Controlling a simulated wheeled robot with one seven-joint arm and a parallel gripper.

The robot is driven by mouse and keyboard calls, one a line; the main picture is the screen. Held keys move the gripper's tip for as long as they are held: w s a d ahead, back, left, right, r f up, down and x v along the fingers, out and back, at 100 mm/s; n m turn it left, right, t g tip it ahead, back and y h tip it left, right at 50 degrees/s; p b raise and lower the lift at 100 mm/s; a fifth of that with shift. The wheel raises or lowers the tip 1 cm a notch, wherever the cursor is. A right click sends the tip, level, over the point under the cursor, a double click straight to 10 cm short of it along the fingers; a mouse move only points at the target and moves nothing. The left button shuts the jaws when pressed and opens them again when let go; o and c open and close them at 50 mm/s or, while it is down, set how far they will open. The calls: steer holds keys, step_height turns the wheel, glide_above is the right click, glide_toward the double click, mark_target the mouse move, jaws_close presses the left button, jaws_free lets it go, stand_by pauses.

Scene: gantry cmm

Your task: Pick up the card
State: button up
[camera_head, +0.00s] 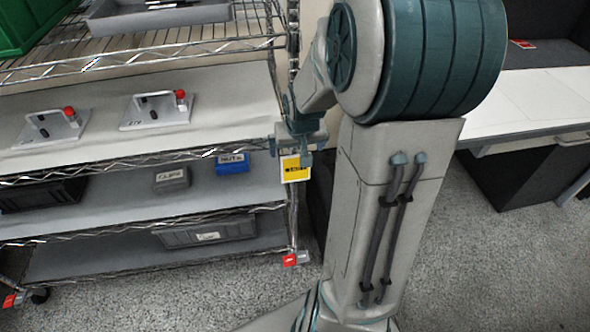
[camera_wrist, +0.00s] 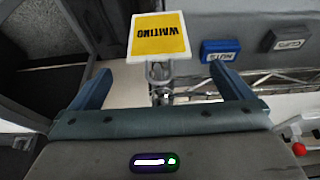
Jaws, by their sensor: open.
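The card (camera_wrist: 160,38) is a yellow square with a white border and the word WAITING, upside down in the wrist view. In the head view the card (camera_head: 295,174) hangs at the right front corner of the wire rack, by the rack's post. My gripper (camera_wrist: 162,84) is open, its two blue-grey fingers apart, with the card beyond and between the fingertips and not gripped. In the head view my gripper (camera_head: 302,150) is just above the card and partly hidden by my arm.
The wire rack (camera_head: 150,160) holds a blue NUTS bin (camera_head: 232,163), a grey CLIPS bin (camera_head: 172,179), a dark bin (camera_head: 42,195) and two fixtures with red knobs (camera_head: 158,110). A white-topped desk (camera_head: 535,100) stands at right. Grey floor lies between them.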

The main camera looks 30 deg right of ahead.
mark_target(296, 159)
steer(key=x, duration=0.2)
steer(key=b+x, duration=0.1)
steer(key=x, duration=0.1)
steer(key=b+x, duration=0.1)
steer(key=x, duration=0.1)
steer(key=shift+s+f, duration=0.15)
steer(key=shift+s, duration=0.1)
steer(key=c, duration=1)
